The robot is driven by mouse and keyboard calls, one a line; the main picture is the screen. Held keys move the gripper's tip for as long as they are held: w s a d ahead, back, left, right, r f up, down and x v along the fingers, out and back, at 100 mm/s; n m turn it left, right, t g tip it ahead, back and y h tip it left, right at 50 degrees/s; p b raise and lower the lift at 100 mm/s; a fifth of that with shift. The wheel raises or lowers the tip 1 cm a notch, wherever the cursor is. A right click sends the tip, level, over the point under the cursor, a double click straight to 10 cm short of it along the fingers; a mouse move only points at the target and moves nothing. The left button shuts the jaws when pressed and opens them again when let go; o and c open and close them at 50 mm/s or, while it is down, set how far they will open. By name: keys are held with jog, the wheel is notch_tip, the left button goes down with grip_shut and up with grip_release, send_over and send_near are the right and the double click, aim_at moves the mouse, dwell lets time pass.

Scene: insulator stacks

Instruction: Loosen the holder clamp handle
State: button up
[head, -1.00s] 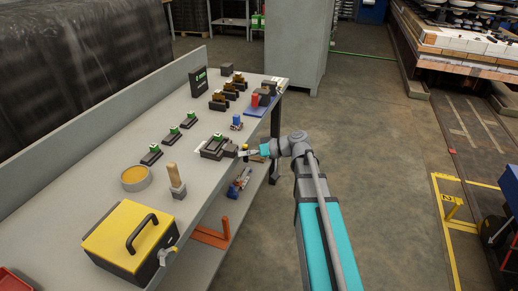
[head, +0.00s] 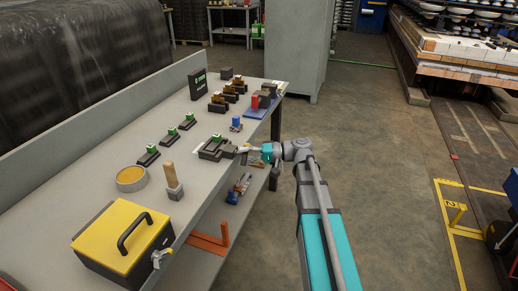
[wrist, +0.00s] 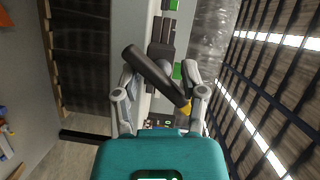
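My gripper (head: 243,149) is at the clamp's right side, level with the bench edge. In the wrist view my gripper (wrist: 160,78) has its two grey fingers spread wide, with the bar between and above them. I cannot tell whether a fingertip touches the bar.
Along the bench (head: 90,205) are a yellow-lidded box (head: 115,237), a round tin (head: 131,178), a wooden-handled brush (head: 173,183), several small green-topped holders (head: 148,155) and a red-and-blue vise (head: 256,103).

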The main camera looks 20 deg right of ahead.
jog(key=shift+f+m+y+b, duration=0.1)
jog(key=shift+m+y+b, duration=0.45)
jog(key=shift+m, duration=0.35)
jog(key=v, duration=1.3)
jog(key=s+a+r+g+h+p, duration=0.4)
jog(key=a+h+p, duration=0.55)
jog(key=p, duration=0.65)
jog(key=s+a+r+n+h+p, duration=0.2)
jog(key=s+r+h+p, duration=0.5)
jog(key=r+p, duration=0.4)
jog(key=shift+s+a+p, duration=0.55)
jog(key=shift+s+p, duration=0.3)
jog(key=shift+p, duration=2.2)
